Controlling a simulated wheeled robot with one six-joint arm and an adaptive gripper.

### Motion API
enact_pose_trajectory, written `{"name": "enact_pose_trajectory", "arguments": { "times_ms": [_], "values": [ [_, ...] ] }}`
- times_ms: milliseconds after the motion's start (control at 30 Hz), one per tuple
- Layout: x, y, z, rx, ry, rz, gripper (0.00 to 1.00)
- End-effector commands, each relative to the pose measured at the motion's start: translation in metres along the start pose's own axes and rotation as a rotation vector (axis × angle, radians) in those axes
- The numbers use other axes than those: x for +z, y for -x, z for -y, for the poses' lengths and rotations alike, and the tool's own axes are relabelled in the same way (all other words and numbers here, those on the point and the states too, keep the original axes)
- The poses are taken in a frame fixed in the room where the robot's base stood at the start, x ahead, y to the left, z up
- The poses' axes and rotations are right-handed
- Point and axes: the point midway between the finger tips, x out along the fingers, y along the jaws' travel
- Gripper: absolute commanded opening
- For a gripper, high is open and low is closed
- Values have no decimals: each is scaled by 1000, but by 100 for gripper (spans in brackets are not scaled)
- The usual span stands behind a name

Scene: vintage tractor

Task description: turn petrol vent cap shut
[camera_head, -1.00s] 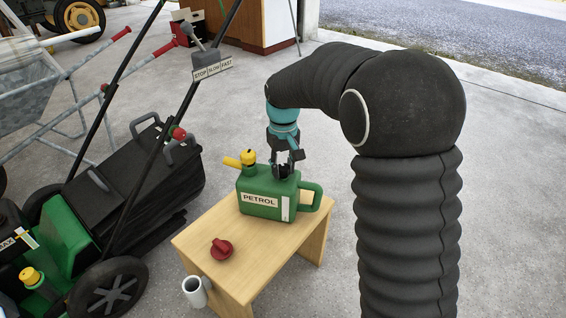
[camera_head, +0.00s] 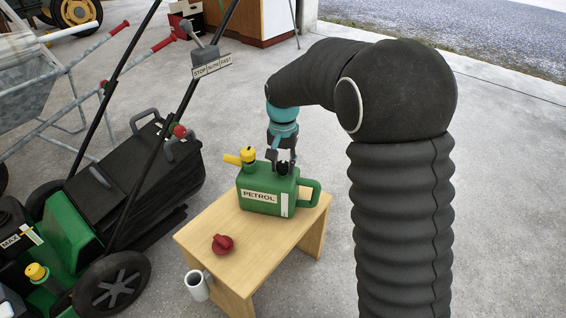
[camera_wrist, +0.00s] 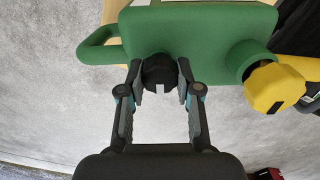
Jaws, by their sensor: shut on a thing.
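The green petrol can (camera_head: 262,200), labelled PETROL, stands upright on a small wooden table. Its black vent cap (camera_wrist: 159,73) sits on top of the can, apart from the yellow spout cap (camera_wrist: 273,88), and has a pale mark or notch on its near side. My gripper (camera_wrist: 160,82) is shut on the vent cap, one finger on each side of it. In the head view my gripper (camera_head: 283,165) points down onto the top of the can, and the cap is mostly hidden by the fingers.
A red cap or knob (camera_head: 222,244) lies on the wooden table (camera_head: 206,225) in front of the can. A green and black lawn mower (camera_head: 75,235) stands close on the left. Concrete floor is clear on the right.

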Motion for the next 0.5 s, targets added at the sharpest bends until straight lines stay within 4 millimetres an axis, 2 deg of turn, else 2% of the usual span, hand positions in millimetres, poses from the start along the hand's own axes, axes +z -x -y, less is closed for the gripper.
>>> {"name": "enact_pose_trajectory", "arguments": {
  "times_ms": [467,500],
  "values": [
    [0,0,0,0,-16,0,0],
    [0,0,0,0,-15,0,36]
  ]
}}
